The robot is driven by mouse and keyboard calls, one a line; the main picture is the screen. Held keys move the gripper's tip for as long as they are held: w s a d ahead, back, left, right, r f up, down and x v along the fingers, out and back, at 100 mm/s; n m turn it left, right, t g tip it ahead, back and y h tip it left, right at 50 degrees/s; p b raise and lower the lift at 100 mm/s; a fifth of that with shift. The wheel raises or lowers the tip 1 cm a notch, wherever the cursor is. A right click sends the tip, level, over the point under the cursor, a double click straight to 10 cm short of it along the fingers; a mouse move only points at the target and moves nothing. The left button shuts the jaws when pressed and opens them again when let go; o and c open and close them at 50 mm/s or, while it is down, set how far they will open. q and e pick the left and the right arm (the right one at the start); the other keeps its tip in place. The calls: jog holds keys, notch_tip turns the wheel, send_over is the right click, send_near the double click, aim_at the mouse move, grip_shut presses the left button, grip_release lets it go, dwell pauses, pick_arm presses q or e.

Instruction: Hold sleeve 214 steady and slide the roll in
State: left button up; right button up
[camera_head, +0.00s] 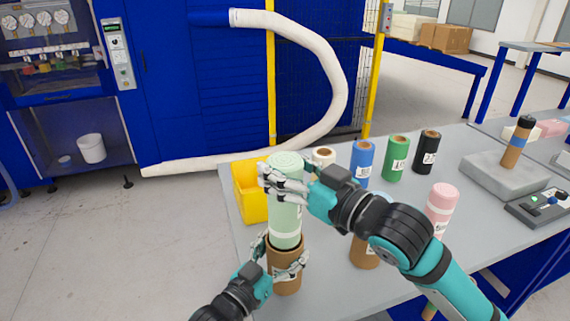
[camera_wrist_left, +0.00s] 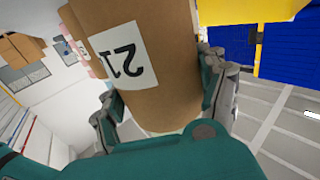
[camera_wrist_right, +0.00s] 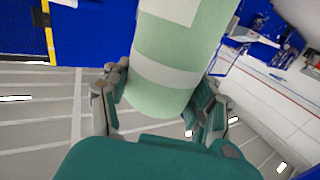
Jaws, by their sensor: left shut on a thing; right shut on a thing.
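The brown cardboard sleeve (camera_head: 285,284) stands upright near the table's front left edge. Its white label, reading "21" with the rest hidden, shows upside down in the left wrist view (camera_wrist_left: 121,54). My left gripper (camera_head: 281,262) is shut around the sleeve from both sides. The pale green foam roll (camera_head: 286,215), with white bands, is upright directly above the sleeve and in line with it. Its lower end meets the sleeve's mouth; I cannot tell how far it is inside. My right gripper (camera_head: 286,181) is shut on the roll's upper part, also seen in the right wrist view (camera_wrist_right: 160,95).
A yellow bin (camera_head: 250,195) is close on the left. Behind stand cream (camera_head: 323,157), blue (camera_head: 360,157), green (camera_head: 396,152) and black (camera_head: 427,148) rolls. A pink roll (camera_head: 441,199) and another brown sleeve (camera_head: 365,257) are by my right arm. A control box (camera_head: 540,206) lies far right.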

aim_at(285, 214)
jog(key=shift+f, duration=0.4)
jog(key=shift+f, duration=0.15)
jog(key=shift+f, duration=0.5)
jog(key=shift+f, duration=0.35)
jog(key=shift+f, duration=0.85)
jog(key=shift+f, duration=0.1)
jog(key=shift+f, duration=0.9)
jog(key=shift+f, duration=0.2)
jog(key=shift+f, duration=1.65)
